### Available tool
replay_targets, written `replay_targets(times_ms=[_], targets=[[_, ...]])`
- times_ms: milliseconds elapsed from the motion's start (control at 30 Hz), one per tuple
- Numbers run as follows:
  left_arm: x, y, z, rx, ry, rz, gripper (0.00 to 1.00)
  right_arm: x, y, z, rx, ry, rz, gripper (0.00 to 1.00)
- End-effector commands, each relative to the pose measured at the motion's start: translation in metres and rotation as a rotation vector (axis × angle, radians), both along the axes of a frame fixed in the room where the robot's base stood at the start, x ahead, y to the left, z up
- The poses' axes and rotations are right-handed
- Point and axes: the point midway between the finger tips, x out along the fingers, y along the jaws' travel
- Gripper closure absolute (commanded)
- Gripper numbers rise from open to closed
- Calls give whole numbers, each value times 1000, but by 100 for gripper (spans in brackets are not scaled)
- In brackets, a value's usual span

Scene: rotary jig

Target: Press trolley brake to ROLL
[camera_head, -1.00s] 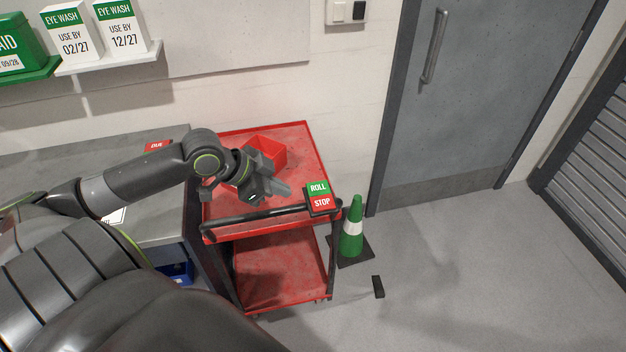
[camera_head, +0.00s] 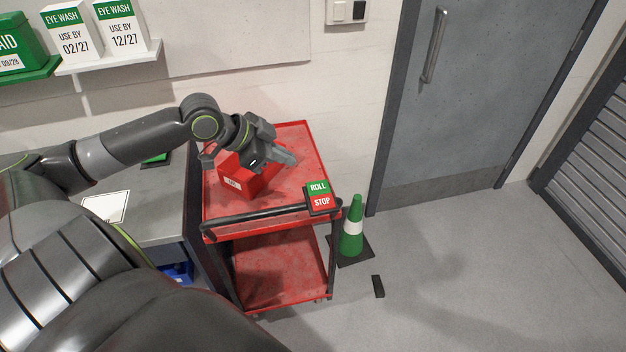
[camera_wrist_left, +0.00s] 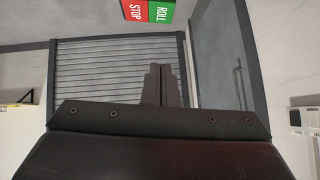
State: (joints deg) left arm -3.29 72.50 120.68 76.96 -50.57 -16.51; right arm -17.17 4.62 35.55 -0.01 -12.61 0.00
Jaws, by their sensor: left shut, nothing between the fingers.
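The trolley is a red two-shelf cart (camera_head: 311,152) with a dark handle bar along its near edge. Its brake is a rocker (camera_head: 319,196) at the right end of the handle, with a green ROLL half at the back and a red STOP half in front. It also shows at the top of the left wrist view (camera_wrist_left: 148,12). My left gripper (camera_head: 292,160) is shut and empty, above the top shelf, behind and left of the rocker and apart from it. In the left wrist view its fingers (camera_wrist_left: 161,84) are together. My right gripper is not in view.
A red bin (camera_head: 236,180) stands on the top shelf under my left gripper. A green cone (camera_head: 352,228) stands right of the trolley, with a small dark block (camera_head: 378,286) on the floor nearby. A grey bench (camera_head: 155,218) is at left. The floor at right is mostly clear.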

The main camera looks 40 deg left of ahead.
Motion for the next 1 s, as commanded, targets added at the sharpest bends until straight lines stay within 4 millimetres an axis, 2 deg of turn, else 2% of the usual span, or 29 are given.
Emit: replay_targets(times_ms=[567, 1000], targets=[[31, -21, -34, -7, 0, 2, 100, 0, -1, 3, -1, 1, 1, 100], [57, -37, -71, -5, 7, 3, 100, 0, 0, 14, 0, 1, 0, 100]])
